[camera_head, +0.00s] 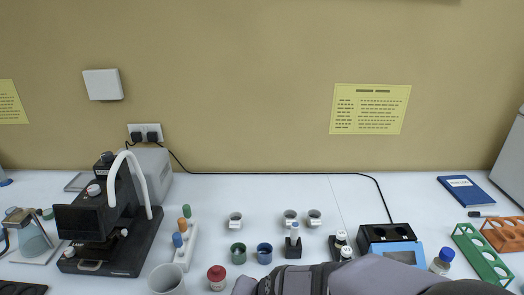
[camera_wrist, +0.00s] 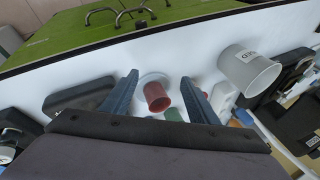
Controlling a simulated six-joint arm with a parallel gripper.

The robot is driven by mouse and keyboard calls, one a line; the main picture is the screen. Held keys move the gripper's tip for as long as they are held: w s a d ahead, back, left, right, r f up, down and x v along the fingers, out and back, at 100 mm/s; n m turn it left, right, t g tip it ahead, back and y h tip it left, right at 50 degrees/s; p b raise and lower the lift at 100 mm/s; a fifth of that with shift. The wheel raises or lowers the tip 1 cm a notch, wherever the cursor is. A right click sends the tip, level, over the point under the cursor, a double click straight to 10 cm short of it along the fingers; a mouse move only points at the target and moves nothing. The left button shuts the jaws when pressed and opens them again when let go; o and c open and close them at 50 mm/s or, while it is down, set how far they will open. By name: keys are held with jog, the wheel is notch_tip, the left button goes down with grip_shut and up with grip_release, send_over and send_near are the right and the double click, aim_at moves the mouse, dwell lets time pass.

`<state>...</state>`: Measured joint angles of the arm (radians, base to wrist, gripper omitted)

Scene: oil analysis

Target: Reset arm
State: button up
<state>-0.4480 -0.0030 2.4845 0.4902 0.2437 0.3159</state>
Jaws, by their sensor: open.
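My arm (camera_head: 345,280) reaches in from the bottom right of the head view, low over the front of the white table. Its gripper end is at the bottom edge there, just right of the small red container, and the fingertips are not clear in that view. In the wrist view my gripper (camera_wrist: 159,80) shows two separated dark blue-grey fingers. The gap between them is open. The red container (camera_wrist: 158,98) with a pale round disc appears between the fingers in the picture. I cannot tell how far it is from them; nothing appears gripped.
A white cup (camera_head: 166,280) stands left of the red container (camera_head: 217,273). Green (camera_head: 238,253) and blue (camera_head: 264,253) cups stand behind. A black microscope-like device (camera_head: 110,225) is at left. A blue-black box (camera_head: 392,245) and a blue-capped bottle (camera_head: 442,260) are near my arm.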

jog(key=s+d+f+n+g+h, duration=0.1)
jog(key=s+d, duration=0.3)
jog(key=d, duration=0.5)
jog(key=s+d+f+n+g+h+b, duration=0.1)
jog(key=s+d+n+g+h, duration=0.1)
jog(key=s+d, duration=0.3)
jog(key=d+g, duration=0.1)
jog(key=d, duration=0.3)
jog(key=shift+n+b, duration=0.3)
